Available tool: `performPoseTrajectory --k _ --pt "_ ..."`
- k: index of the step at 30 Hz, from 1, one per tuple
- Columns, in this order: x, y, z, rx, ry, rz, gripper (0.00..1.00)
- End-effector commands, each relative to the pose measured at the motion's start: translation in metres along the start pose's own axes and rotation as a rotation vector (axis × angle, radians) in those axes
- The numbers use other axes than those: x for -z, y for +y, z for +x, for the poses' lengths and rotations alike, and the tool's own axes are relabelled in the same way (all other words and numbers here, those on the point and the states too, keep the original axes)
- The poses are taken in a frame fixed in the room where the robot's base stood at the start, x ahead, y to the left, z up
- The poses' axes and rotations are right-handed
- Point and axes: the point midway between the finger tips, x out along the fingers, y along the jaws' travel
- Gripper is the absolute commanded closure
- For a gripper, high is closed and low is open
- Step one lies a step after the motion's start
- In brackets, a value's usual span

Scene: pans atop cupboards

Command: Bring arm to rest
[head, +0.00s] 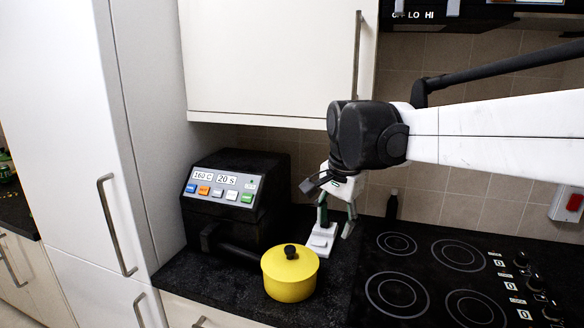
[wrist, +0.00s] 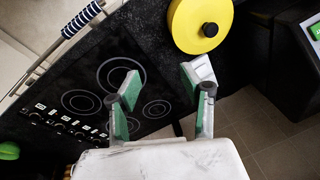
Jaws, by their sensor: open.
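My gripper (head: 335,226) is at the end of my arm, which reaches in from the right in the head view. It points down above the back of the counter, behind and to the right of the yellow pan (head: 290,278). In the wrist view my gripper (wrist: 160,88) has its two green-padded fingers spread, with nothing between them. The yellow pan, with a black knob and a black handle, stands upright on the dark counter, apart from the fingers. It also shows at the top of the wrist view (wrist: 186,28).
A black appliance (head: 226,195) with a display and coloured buttons stands behind the pan. A small white object (head: 322,240) is close to my fingertips. A black cooktop (head: 425,275) lies to the right. A wall cupboard (head: 270,60) hangs above; a tall cupboard (head: 75,130) stands left.

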Motion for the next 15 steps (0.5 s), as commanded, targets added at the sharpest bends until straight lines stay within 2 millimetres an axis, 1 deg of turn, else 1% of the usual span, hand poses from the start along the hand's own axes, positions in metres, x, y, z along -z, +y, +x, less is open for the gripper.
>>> performPoseTrajectory --k 1,7,11,15 --pt "-0.005 0.016 -0.004 0.013 0.014 -0.031 0.59" --pt "-0.024 0.068 -0.012 0.061 0.080 -0.175 0.59" --pt "-0.038 0.102 -0.013 0.084 0.128 -0.268 0.59" --pt "-0.055 0.137 -0.009 0.102 0.184 -0.368 0.59"
